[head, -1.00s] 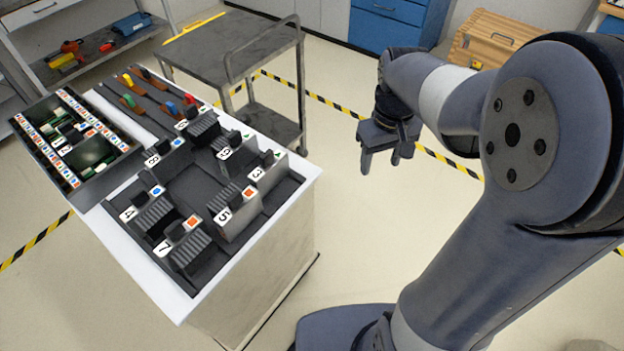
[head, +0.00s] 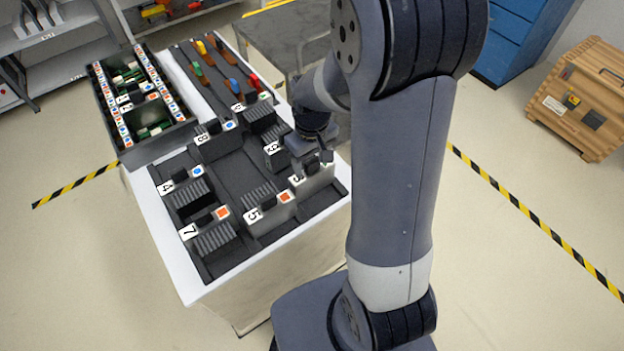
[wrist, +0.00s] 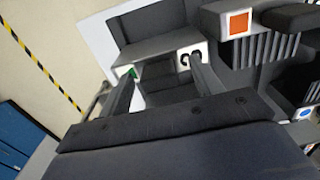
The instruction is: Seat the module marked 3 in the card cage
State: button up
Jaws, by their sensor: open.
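The module marked 3 (head: 314,180) stands in the dark tray at the right side of the white-topped cart. Its pale face and label show below my gripper (head: 314,160), which partly hides it. In the wrist view, its label edge (wrist: 188,60) carries a green mark and a partly hidden digit. My gripper there (wrist: 163,72) is open, its fingers on either side of the module's dark handle; contact cannot be told. The card cage (head: 160,150) is an open dark box at the cart's far left, with label strips and a module marked 1 (head: 128,98) in it.
Modules marked 5 (head: 268,208), 7 (head: 210,232), 4 (head: 186,186), 8 (head: 215,140) and others stand around in the same tray (head: 238,176). Several coloured-handled tools (head: 232,85) lie behind. A grey trolley (head: 285,35) stands beyond the cart.

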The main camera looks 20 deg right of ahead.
jog(key=shift+f, duration=0.35)
jog(key=shift+c, duration=0.2)
grip_shut()
dwell(0.4)
